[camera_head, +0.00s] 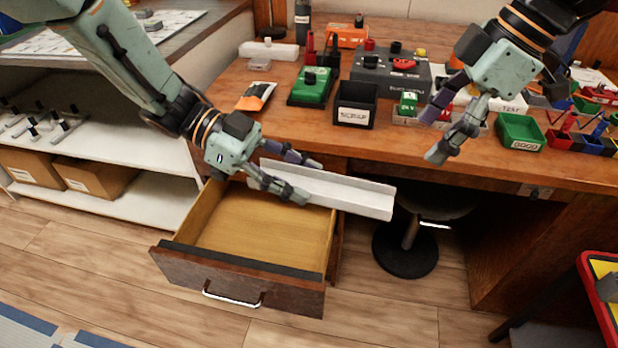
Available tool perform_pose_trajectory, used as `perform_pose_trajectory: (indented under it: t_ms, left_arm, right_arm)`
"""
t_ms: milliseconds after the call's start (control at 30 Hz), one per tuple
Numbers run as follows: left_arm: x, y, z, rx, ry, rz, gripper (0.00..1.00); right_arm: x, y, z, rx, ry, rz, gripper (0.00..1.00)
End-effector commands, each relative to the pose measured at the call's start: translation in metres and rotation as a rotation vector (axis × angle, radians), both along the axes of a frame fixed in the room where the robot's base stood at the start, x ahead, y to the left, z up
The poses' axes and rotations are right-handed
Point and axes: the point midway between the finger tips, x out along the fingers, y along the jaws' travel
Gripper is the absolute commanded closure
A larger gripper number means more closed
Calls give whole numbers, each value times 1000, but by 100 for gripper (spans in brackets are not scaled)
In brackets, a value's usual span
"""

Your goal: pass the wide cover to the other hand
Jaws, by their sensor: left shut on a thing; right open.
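The wide cover (350,192) is a long, pale grey channel-shaped piece. My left gripper (308,178) is shut on its left part and holds it in the air, over the right rear of the open drawer and in front of the desk edge. The cover's right end sticks out to the right, free of any hand. My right gripper (436,138) is open and empty, above the desk's front edge, to the right of and higher in the picture than the cover's free end. A gap shows between them.
The open wooden drawer (240,225) looks empty. On the desk (300,128) stand a black labelled bin (356,105), a green device (312,87), a grey box (388,70) and a green labelled bin (520,132). A stool (405,245) stands below. A red-edged tray (600,295) is at lower right.

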Motion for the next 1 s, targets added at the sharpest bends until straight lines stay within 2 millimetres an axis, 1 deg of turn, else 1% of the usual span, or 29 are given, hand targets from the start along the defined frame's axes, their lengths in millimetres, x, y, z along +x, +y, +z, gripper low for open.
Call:
perform_pose_trajectory:
  t_ms: [33,500,767,900,1000]
  left_arm:
    - [-2,5,7,-4,-1,37,85]
    - [-30,39,52,-9,-1,343,85]
    - [-36,49,62,-3,-2,431,85]
    - [-38,50,63,0,0,440,85]
    - [-35,50,60,3,-2,416,85]
  right_arm:
    - [0,0,0,0,0,0,26]
    - [0,0,0,0,0,0,26]
    - [0,0,0,0,0,0,26]
    - [0,0,0,0,0,0,26]
    - [0,0,0,0,0,0,26]
